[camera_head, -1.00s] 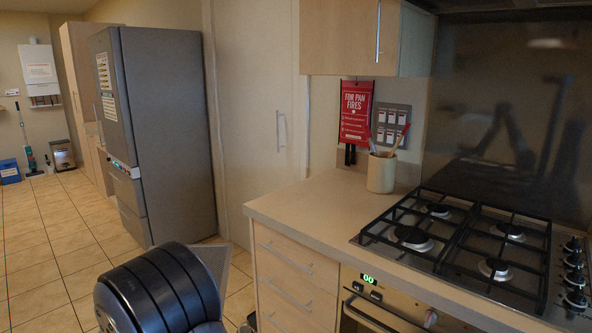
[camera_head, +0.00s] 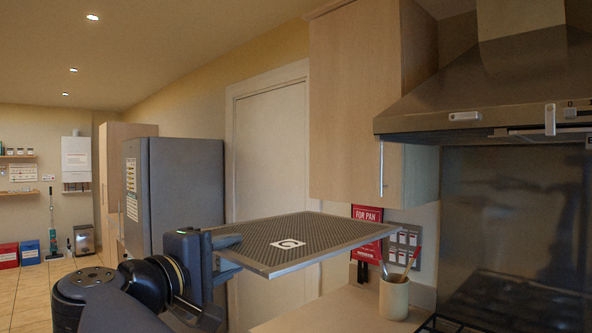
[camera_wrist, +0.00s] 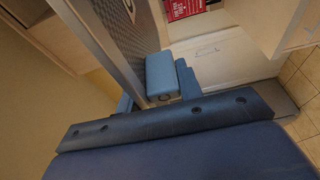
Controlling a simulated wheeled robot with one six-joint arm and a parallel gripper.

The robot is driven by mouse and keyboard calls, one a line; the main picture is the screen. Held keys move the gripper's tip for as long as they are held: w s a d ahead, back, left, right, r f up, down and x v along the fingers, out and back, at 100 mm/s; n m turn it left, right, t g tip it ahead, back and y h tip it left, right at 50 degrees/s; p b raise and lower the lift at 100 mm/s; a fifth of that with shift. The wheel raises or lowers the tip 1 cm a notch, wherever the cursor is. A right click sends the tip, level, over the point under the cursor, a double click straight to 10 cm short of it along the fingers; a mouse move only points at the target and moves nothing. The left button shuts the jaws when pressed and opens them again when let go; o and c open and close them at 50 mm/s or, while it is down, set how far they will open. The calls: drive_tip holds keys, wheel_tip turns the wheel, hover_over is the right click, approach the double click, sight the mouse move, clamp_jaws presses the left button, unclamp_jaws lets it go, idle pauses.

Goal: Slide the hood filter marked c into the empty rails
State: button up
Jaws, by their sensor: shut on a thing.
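The hood filter marked c (camera_head: 325,238) is a flat dark mesh panel with a pale metal frame and a white label. My gripper (camera_head: 228,250) is shut on its left edge and holds it out nearly level, above the counter and in front of the wall cabinet. In the wrist view the filter (camera_wrist: 112,30) runs up and away from the blue fingers (camera_wrist: 160,78). The range hood (camera_head: 490,95) is at the upper right, apart from the filter. Its underside shows only as a thin edge, so I cannot see the rails clearly.
The wall cabinet (camera_head: 352,105) stands behind the filter, left of the hood. A utensil pot (camera_head: 394,298) is on the counter below the filter's right end. The hob (camera_head: 500,305) lies under the hood. The fridge (camera_head: 180,185) stands at left.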

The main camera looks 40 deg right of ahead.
drive_tip(key=s+d+r+p, duration=0.4)
drive_tip(key=s+r, duration=0.8)
drive_tip(key=r, duration=0.1)
drive_tip(key=d+r+p, duration=0.5)
drive_tip(key=r, duration=0.1)
drive_tip(key=shift+r, duration=0.2)
drive_tip(key=shift+s+f, duration=0.1)
drive_tip(key=shift+f, duration=0.05)
drive_tip(key=shift+d, duration=1.35)
drive_tip(key=shift+x, duration=0.8)
drive_tip(key=shift+s+d+p, duration=0.1)
drive_tip(key=shift+d+p, duration=0.05)
drive_tip(key=shift+p, duration=0.15)
